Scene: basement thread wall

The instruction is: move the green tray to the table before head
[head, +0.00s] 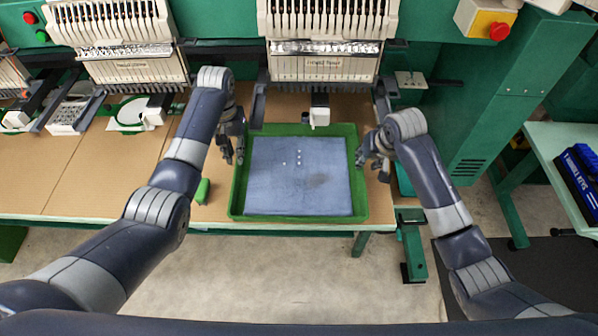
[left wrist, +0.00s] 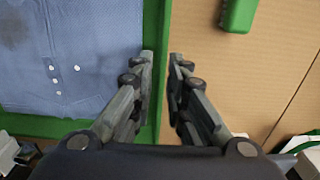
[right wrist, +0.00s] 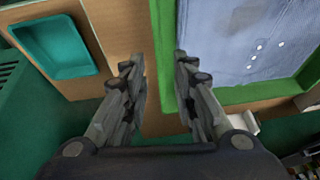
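The green tray (head: 237,195) lies on the brown worktop (head: 90,175) under the embroidery machines, near its front edge. A folded blue cloth (head: 300,178) with small white dots and a dark stain lies in it. My left gripper (head: 233,150) is at the tray's left side, fingers apart; in the left wrist view its fingertips (left wrist: 161,57) stand either side of the green rim. My right gripper (head: 370,160) is at the right side, also open; in the right wrist view the rim shows between and beneath its fingertips (right wrist: 158,62). Contact with the rim cannot be told.
A pale green table (head: 550,140) stands at the right with a blue box (head: 580,180) on it. A small green object (head: 202,192) lies left of the tray. A teal dish (right wrist: 58,45) is beside the right gripper. Machine heads (head: 325,65) overhang behind. Floor in front is clear.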

